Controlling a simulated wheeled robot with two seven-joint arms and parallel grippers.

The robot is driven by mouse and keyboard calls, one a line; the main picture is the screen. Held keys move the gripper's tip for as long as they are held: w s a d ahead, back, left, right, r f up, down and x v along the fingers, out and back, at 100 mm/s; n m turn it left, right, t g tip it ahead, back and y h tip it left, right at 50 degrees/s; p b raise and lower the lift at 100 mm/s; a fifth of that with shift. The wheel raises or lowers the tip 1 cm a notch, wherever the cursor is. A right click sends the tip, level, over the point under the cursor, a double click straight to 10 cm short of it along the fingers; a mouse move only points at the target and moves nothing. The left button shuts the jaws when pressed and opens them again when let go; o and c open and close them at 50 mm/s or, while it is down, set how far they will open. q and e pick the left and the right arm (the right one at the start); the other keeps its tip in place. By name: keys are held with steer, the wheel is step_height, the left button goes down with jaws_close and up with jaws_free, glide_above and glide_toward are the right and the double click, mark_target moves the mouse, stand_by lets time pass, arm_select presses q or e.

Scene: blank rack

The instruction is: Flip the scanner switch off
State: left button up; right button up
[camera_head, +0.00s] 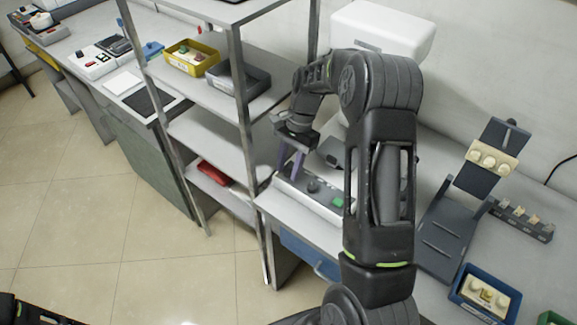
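The scanner is a white machine (385,28) on the bench against the wall, partly hidden behind my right arm. A low grey panel (325,203) in front of it carries a dark knob (313,186) and a green button (337,202). My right gripper (290,172) points down over the panel's left end, left of the knob. Its two purple fingers look apart, with a narrow gap between them. The switch cannot be made out; whether the fingertips touch anything there is unclear. My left gripper is not in view.
A grey metal rack (240,110) stands close to the left of my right gripper, with a yellow bin (190,57), a grey bin and a red item (214,173). A dark stand (447,235) and a blue bin (485,294) are on the right. Open floor lies at left.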

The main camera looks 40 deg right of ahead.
steer(key=shift+o, duration=0.4)
steer(key=shift+d+r, duration=0.1)
steer(key=shift+r, duration=0.1)
steer(key=b+v, duration=0.1)
steer(key=v, duration=0.6)
steer(key=shift+r, duration=0.2)
